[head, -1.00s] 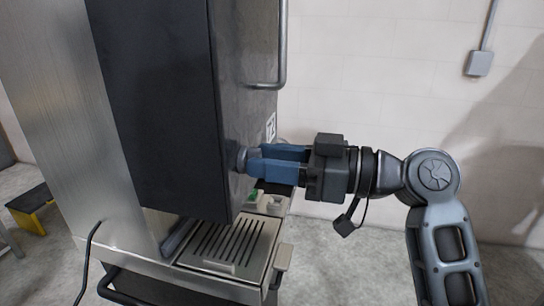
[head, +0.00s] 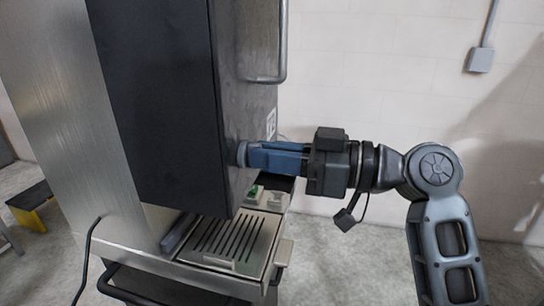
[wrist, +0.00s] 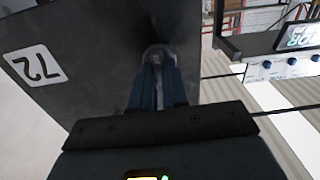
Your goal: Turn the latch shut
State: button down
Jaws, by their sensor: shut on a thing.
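The latch (head: 241,153) is a small round grey knob on the side face of the dark dispenser cabinet (head: 231,60). In the head view my gripper (head: 252,155) reaches it from the right, its blue fingers level and close together at the knob. In the wrist view the fingers (wrist: 158,75) are shut on the latch (wrist: 158,52), whose rounded grey top shows between and beyond the tips. The fingers hide most of the latch, so I cannot tell its turn angle.
A vertical bar handle (head: 282,45) stands out from the cabinet above my gripper. A slotted drip tray (head: 228,240) lies below. A "72" label (wrist: 34,65) is on the cabinet face. A shelf with a lit display (wrist: 298,36) shows at right in the wrist view.

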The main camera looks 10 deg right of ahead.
jog(key=shift+f+b, duration=0.2)
jog(key=shift+b, duration=0.2)
jog(key=n+b, duration=0.8)
jog(key=b, duration=0.6)
jog(key=n+b, duration=0.9)
jog(key=b, duration=0.5)
jog(key=shift+s+f+n, duration=0.15)
jog(key=shift+s+n, duration=0.05)
jog(key=shift+n, duration=0.1)
jog(key=shift+a, duration=0.1)
jog(key=c, duration=1.1)
grip_release()
jog(key=shift+c, duration=0.2)
jog(key=v, duration=0.8)
jog(key=shift+p, duration=0.4)
